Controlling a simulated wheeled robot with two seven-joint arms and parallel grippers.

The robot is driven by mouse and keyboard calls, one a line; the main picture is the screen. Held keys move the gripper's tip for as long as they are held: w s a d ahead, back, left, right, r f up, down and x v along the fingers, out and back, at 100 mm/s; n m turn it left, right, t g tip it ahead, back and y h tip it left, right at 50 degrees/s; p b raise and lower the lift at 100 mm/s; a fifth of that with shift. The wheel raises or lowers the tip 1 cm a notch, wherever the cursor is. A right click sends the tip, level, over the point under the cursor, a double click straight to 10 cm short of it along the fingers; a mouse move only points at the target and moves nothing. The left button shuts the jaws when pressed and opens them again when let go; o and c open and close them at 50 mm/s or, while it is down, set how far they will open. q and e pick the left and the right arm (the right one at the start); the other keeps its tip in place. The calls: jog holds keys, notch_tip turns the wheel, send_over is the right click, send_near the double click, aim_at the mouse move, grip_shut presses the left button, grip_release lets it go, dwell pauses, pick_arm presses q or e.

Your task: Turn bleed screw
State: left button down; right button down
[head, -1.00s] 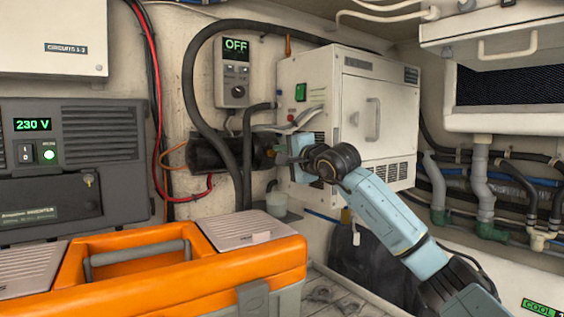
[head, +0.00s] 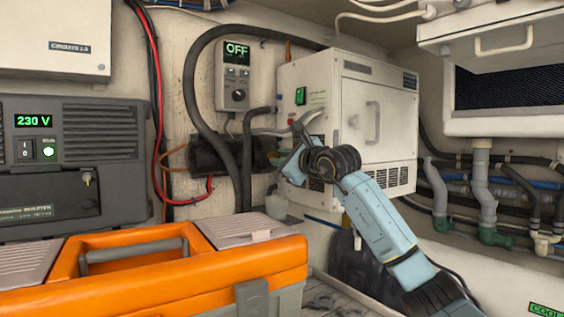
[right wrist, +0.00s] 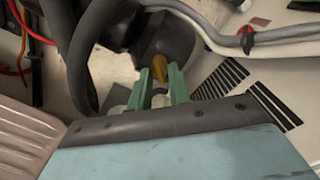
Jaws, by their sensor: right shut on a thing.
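The bleed screw (right wrist: 160,67) shows as a small brass-yellow piece on the end of a black cylinder (right wrist: 165,38) in the right wrist view. The black cylinder also shows in the head view (head: 207,154), mounted on the wall behind black hoses. My right gripper (right wrist: 159,84) has two green fingers, closed around the brass piece with its end between the tips. In the head view my right gripper (head: 277,158) is at the cylinder's right end, and the screw itself is mostly hidden there. My left gripper is not in view.
An orange toolbox (head: 180,268) stands in front at lower left. A white cabinet (head: 375,125) is just behind my right arm. Black hoses (head: 190,85) run close by. A control box reading OFF (head: 236,75) hangs above the cylinder.

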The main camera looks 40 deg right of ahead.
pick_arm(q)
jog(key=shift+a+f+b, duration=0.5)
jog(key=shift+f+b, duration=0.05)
pick_arm(e)
jog(key=shift+a+f+m, duration=0.1)
jog(key=shift+m, duration=4.2)
jog(key=c, duration=1.3)
grip_release()
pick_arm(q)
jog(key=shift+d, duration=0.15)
